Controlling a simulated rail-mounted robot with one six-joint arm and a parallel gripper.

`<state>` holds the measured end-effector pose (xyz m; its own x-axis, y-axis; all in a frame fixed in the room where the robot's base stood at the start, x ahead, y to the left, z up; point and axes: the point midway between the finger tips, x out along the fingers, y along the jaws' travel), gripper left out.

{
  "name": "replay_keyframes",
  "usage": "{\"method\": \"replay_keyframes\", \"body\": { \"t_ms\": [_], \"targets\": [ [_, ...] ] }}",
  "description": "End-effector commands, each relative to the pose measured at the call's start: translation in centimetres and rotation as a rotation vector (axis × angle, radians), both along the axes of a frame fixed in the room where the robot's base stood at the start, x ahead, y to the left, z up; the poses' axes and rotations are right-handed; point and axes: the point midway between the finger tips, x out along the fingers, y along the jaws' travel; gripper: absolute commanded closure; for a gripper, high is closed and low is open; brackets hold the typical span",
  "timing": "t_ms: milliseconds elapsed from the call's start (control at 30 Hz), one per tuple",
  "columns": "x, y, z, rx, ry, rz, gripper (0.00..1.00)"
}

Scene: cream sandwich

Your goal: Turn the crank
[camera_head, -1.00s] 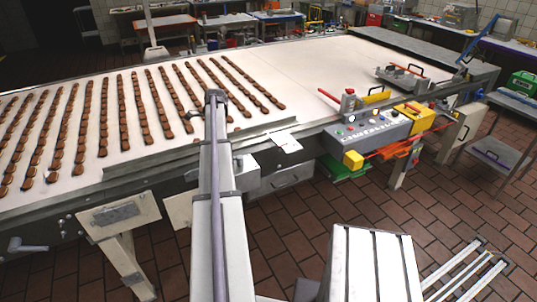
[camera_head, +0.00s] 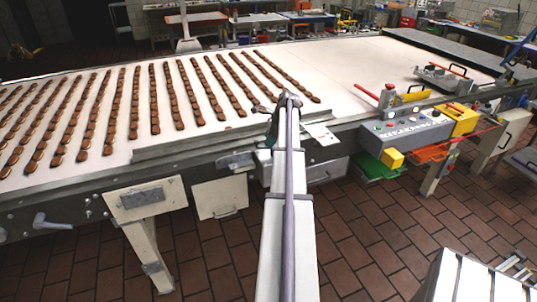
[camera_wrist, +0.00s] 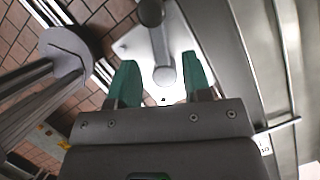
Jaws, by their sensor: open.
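A grey crank-shaped handle (camera_head: 50,221) sticks out from the front side of the conveyor machine, at the far left in the head view. In the wrist view, a grey lever with rounded ends (camera_wrist: 163,55) lies ahead of my gripper (camera_wrist: 160,82), in front of a pale plate. I cannot tell whether it is the same handle. My gripper's two green fingers stand apart, with the lever's near end showing between them; contact is not clear. In the head view, my arm largely hides my gripper, near the conveyor's front edge.
The long conveyor (camera_head: 345,75) carries rows of brown pieces on its left part. A control box (camera_head: 410,132) with a yellow block stands on the front edge at right. Pale panels (camera_head: 221,197) hang below the edge. Tiled floor (camera_head: 370,235) is open in front.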

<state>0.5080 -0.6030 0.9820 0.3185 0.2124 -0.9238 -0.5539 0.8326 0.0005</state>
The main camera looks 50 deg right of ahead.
Motion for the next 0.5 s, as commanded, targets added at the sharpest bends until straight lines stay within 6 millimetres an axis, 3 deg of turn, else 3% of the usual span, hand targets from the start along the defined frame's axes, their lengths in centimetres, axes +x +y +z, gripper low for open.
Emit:
{"method": "replay_keyframes", "body": {
  "t_ms": [33, 100, 367, 500],
  "targets": [
    [0.34, 0.24, -2.02, 0.000, 0.000, 0.001, 0.55],
    [0.69, 0.46, -2.65, 0.000, 0.000, 0.001, 0.55],
    [0.90, 0.59, -2.48, 0.000, 0.000, 0.000, 0.55],
    [0.89, 0.58, -2.47, 0.000, 0.000, 0.000, 0.66]
  ]
}}
